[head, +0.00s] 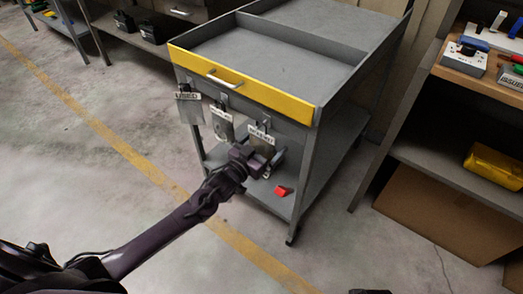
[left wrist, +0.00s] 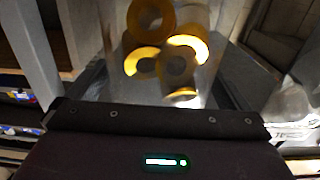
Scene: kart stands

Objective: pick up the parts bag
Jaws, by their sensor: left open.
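Three bags hang in a row under the yellow front of the grey cart, each with a white label. The right one (head: 260,138) is behind my left gripper (head: 268,161), which is open and right at it. In the left wrist view a clear bag (left wrist: 175,45) holding yellow and grey ring-shaped parts fills the space ahead of the gripper's palm. The bag appears to lie between the finger sides; I cannot tell whether they touch it. The middle bag (head: 222,124) and the left bag (head: 189,108) hang apart from the gripper. My right gripper is not in view.
The grey cart (head: 345,84) has a yellow front (head: 240,84) with a handle (head: 225,79). A red part (head: 282,191) lies on its lower shelf. A shelf unit with a yellow case (head: 493,165) and a cardboard box (head: 440,215) stands right. Floor at left is clear.

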